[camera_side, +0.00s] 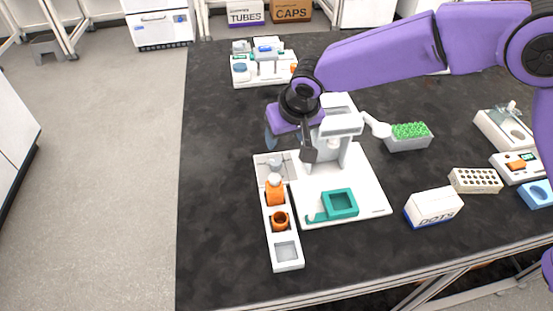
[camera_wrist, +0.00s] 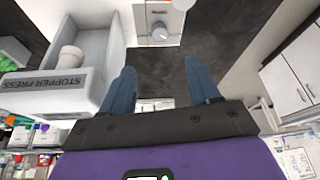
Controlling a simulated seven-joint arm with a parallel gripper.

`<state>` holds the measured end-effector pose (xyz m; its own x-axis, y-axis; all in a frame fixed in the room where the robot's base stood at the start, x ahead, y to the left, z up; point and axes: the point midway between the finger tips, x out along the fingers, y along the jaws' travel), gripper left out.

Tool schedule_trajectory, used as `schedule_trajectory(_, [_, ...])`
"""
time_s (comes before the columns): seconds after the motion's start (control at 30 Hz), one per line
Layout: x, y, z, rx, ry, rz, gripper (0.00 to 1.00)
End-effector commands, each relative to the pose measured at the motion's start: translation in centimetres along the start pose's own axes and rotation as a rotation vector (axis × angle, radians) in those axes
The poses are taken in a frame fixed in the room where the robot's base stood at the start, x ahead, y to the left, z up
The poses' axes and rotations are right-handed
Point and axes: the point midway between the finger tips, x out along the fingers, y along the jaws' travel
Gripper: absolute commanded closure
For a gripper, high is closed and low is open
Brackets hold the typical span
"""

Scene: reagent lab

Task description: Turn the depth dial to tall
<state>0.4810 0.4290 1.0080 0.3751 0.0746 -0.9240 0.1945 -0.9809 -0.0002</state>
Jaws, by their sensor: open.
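The depth dial is a round grey knob (camera_wrist: 160,32) on a pale panel, at the top middle of the wrist view. In the side view, a grey knob (camera_side: 275,164) shows at the far end of the white strip beside the press; its markings are too small to read. My gripper (camera_wrist: 160,66) is open and empty, its two blue fingers apart with the dial beyond their tips. In the side view, my gripper (camera_side: 272,138) hangs above and behind the knob, left of the press head. The white stopper press (camera_side: 341,124) shows its label in the wrist view (camera_wrist: 62,83).
A teal square holder (camera_side: 341,203) sits on the press base. The bench at left is clear.

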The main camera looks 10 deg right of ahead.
Motion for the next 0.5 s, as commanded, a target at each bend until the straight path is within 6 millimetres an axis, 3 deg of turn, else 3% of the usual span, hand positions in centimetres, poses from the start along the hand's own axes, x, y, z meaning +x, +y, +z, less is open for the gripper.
schedule_trajectory(0.5, [9.3,0.1,0.0,0.001,-0.001,0.001,0.39])
